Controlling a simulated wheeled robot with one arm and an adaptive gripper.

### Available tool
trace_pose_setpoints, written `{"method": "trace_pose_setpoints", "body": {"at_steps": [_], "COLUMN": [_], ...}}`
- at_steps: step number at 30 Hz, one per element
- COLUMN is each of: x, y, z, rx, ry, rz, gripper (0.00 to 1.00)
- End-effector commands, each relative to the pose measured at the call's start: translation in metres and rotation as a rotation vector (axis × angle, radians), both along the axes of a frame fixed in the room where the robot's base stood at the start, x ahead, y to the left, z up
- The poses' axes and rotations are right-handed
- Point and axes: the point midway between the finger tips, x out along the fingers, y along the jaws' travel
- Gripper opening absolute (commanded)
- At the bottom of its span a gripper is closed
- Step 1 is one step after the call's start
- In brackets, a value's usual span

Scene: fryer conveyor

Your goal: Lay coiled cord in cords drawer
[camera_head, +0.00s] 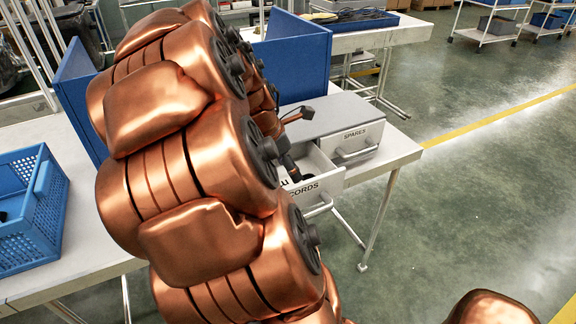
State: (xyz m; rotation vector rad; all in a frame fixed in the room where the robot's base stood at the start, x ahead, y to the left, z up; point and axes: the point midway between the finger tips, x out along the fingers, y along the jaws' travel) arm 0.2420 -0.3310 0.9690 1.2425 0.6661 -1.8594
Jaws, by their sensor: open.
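The cords drawer (319,189), labelled CORDS, is pulled out from a grey drawer unit (330,116) on the table. My gripper (289,172) is small and dark in this view, mostly hidden behind my copper arm. It reaches down at the open drawer's left part, and its fingers are apart. I cannot make out the coiled cord for sure. A small dark shape shows low inside the drawer by the gripper, but I cannot tell whether it is cord or a fingertip. My arm hides the drawer's left side.
The SPARES drawer (357,151) beside it is shut. Blue panels (293,55) stand behind and left of the unit. A blue perforated crate (27,215) sits on the table at left. Open floor (470,190) lies to the right.

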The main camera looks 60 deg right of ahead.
Motion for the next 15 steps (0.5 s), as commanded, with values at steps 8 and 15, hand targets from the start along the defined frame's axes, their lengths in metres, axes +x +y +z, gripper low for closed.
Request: {"method": "trace_pose_setpoints", "body": {"at_steps": [8, 15], "x": [0.005, 0.015], "y": [0.005, 0.019], "z": [0.028, 0.068], "rx": [-0.004, -0.005], "ry": [-0.004, -0.004], "rz": [0.003, 0.003], "gripper": [0.64, 0.64]}}
